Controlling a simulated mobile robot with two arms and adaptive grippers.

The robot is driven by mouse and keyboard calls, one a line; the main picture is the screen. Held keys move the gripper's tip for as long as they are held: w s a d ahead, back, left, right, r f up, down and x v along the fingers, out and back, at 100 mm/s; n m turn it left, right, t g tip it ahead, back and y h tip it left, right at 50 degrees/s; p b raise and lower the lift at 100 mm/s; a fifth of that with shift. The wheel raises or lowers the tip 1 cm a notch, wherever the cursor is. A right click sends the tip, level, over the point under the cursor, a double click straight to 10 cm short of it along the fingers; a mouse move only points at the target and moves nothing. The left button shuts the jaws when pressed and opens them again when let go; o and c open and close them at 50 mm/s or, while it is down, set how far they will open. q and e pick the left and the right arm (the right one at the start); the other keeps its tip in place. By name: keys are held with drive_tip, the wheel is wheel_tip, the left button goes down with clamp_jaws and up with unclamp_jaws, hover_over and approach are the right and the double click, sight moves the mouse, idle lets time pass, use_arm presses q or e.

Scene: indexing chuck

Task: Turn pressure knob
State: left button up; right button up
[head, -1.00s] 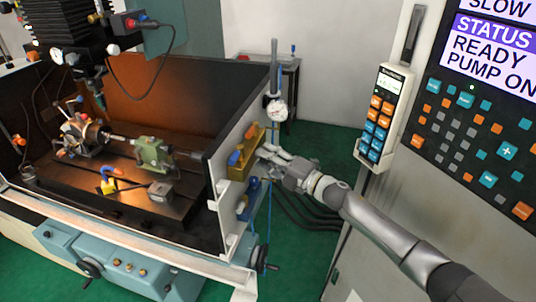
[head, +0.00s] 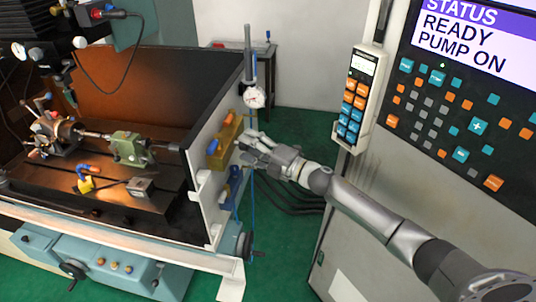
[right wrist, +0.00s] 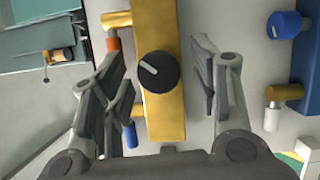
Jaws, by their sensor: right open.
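A round black knob (right wrist: 158,72) with a white pointer line sits on the face of a yellow valve block in the right wrist view. The pointer slants toward the upper left. The yellow block (head: 226,136) is on the outer side of the machine's white side panel in the head view. My right gripper (head: 248,145) is beside this block. In the right wrist view my right gripper (right wrist: 158,60) is open, with one finger on each side of the knob. Gaps show between both fingers and the knob. The knob is not clearly visible in the head view.
A dial gauge (head: 255,97) hangs above the block. A blue fitting (right wrist: 285,25) is to the right in the right wrist view. A blue-tipped stem (right wrist: 130,132) is near the left finger. The control cabinet (head: 400,165) stands right of my arm.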

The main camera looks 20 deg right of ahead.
drive_tip(key=v, duration=1.1)
drive_tip(key=shift+w, duration=0.1)
drive_tip(key=s+d+f+m+h+b, duration=0.1)
drive_tip(key=d+f+m+h, duration=0.15)
drive_tip(key=f, duration=0.55)
drive_tip(key=s+d+f+m+h+b, duration=0.15)
drive_tip(key=f+m, duration=0.25)
drive_tip(key=f, duration=0.4)
drive_tip(key=d+f+m+h, duration=0.3)
drive_tip(key=f+m, duration=0.1)
drive_tip(key=f, duration=0.4)
drive_tip(key=s+f+m+g+h+b, duration=0.1)
drive_tip(key=s+f+m+g, duration=0.1)
drive_tip(key=s+f, duration=0.5)
drive_tip(key=s+f+m+g+h+b, duration=0.1)
drive_tip(key=s+f+m+g+h, duration=0.15)
drive_tip(key=f, duration=0.75)
drive_tip(key=s+a+f+m+g+b, duration=0.25)
drive_tip(key=s+f+m+g, duration=0.25)
drive_tip(key=s+f, duration=1.25)
drive_tip(key=s+a+f+m+g, duration=0.1)
drive_tip(key=s+a+f+g, duration=0.1)
drive_tip(key=s, duration=0.8)
drive_tip(key=s+a+f+m+g, duration=0.2)
drive_tip(key=s+a+f, duration=0.3)
drive_tip(key=s, duration=0.6)
drive_tip(key=shift+a+g, duration=0.35)
